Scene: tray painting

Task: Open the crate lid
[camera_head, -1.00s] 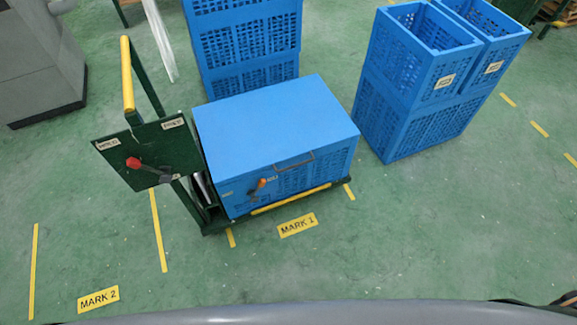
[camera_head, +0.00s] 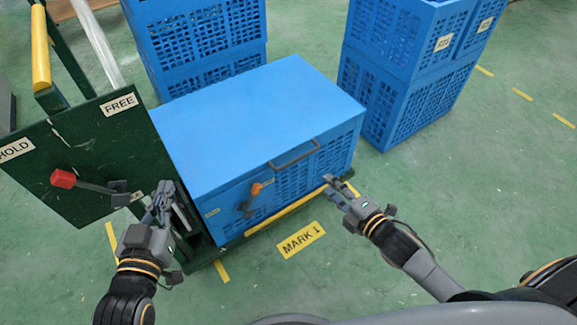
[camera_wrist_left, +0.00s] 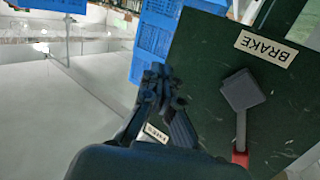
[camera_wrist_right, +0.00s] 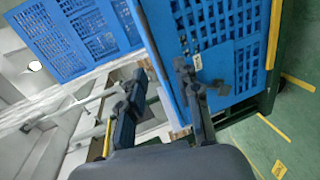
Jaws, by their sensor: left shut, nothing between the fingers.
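The blue crate (camera_head: 335,150) sits on the green cart, with its flat blue lid (camera_head: 255,115) closed on top. A grey handle (camera_head: 295,155) is on the lid's front edge. An orange-tipped latch (camera_head: 257,188) is on the crate's front face, left of the handle. My left gripper (camera_head: 163,192) is shut and empty, left of the crate beside the green panel; its fingers meet in the left wrist view (camera_wrist_left: 160,85). My right gripper (camera_head: 333,187) is open and empty in front of the crate's right part, below the handle; its fingers are spread in the right wrist view (camera_wrist_right: 158,88).
The cart's green panel (camera_head: 90,135) carries a red-knobbed brake lever (camera_head: 63,178) near my left gripper. A yellow bar (camera_head: 285,212) runs along the cart's front edge. Blue crate stacks stand behind (camera_head: 200,45) and at the right (camera_head: 400,90). The floor in front is clear.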

